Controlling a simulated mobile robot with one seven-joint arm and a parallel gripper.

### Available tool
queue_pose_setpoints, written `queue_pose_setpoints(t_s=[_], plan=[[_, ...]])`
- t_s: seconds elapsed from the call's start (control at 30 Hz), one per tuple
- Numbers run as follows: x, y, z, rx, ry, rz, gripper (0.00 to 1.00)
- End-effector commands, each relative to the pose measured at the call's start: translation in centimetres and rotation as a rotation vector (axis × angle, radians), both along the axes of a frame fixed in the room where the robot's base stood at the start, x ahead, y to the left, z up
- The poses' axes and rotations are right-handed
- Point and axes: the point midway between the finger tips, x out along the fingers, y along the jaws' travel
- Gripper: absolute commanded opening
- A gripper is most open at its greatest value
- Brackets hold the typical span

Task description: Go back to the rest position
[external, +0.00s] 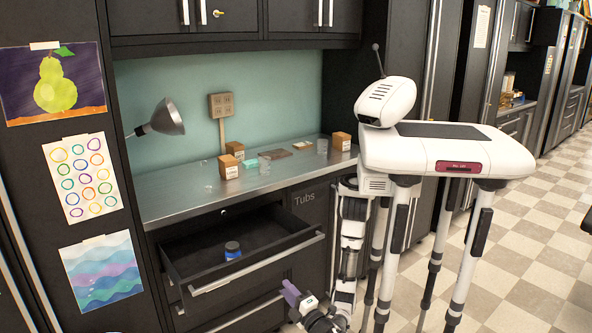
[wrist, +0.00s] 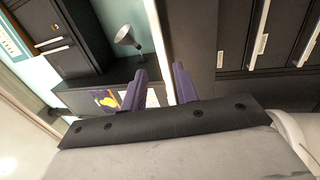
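My gripper (external: 292,297) is low beside the front of the cabinet, to the right of the open drawer (external: 209,274). In the wrist view my gripper (wrist: 160,85) shows two purple fingers spread apart, with nothing between them. A small dark blue jar (external: 232,250) stands inside the open drawer, away from my gripper.
Checkered floor (external: 520,240) is clear at right. The drawer juts out near my arm.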

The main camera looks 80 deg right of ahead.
Motion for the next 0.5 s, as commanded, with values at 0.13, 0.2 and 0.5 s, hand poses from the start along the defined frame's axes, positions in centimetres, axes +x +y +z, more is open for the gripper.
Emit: queue_pose_setpoints(t_s=[0.13, 0.2, 0.5], plan=[[0.01, -0.01, -0.01, 0.000, 0.000, 0.000, 0.30], [0.01, -0.01, -0.01, 0.000, 0.000, 0.000, 0.30], [0.41, -0.38, 0.28, -0.002, -0.001, -0.003, 0.30]])
